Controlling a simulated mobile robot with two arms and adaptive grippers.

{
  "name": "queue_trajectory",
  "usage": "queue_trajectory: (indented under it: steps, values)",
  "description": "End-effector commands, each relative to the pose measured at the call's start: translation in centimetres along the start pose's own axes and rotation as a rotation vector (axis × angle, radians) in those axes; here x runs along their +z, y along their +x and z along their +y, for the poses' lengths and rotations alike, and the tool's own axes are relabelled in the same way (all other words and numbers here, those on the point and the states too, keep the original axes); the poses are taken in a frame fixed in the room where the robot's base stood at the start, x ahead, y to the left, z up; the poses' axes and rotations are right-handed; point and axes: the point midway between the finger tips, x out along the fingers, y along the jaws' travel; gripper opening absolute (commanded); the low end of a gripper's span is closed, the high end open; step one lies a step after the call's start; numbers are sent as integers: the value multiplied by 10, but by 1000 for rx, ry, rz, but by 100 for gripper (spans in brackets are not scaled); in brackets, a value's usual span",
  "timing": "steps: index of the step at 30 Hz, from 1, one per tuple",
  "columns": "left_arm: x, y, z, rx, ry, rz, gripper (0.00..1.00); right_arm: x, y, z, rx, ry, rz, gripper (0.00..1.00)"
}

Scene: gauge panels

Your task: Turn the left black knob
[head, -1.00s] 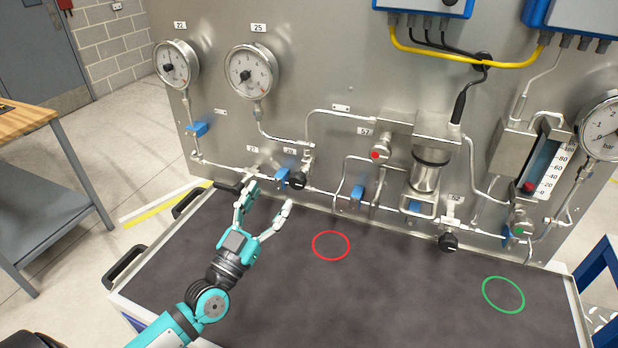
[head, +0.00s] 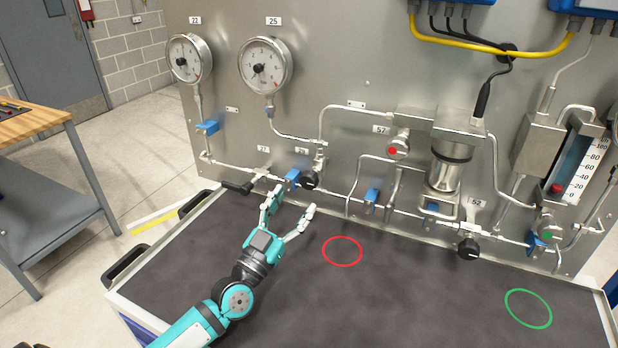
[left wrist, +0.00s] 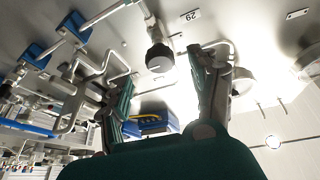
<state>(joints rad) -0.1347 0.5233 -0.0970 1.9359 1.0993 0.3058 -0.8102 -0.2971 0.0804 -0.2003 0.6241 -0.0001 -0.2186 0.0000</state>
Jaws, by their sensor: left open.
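My left gripper (head: 292,203) is open and empty, in front of and slightly below this knob, over the dark tray. In the left wrist view its two fingers (left wrist: 160,70) stand on either side of the line to the knob, apart from it. A second black knob (head: 468,249) is farther right. My right gripper is not in view.
Blue valve handles (head: 292,177) and thin pipes lie close around the knob. The dark tray (head: 400,300) bears a red ring (head: 342,251) and a green ring (head: 528,308) and is otherwise clear. A workbench (head: 30,122) stands at left.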

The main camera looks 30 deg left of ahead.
Motion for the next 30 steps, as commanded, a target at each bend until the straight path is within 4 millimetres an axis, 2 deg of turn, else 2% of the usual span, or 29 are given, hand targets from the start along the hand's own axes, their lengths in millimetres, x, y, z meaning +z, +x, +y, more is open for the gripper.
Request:
queue_trajectory:
  steps: [1, 3, 9, 15, 23, 30]
  values:
    - [-4, 14, -1, -2, 1, 5, 62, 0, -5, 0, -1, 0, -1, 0]
    - [-3, 28, -1, -1, 0, 3, 62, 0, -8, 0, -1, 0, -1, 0]
    - [-2, 58, 0, 0, 1, 3, 62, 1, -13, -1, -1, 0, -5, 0]
    - [0, 71, 0, 0, 1, 0, 62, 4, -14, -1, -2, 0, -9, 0]
    - [0, 72, 0, 1, 1, 0, 62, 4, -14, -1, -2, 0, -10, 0]
    - [0, 72, 0, 1, 1, 0, 33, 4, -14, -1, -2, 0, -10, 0]
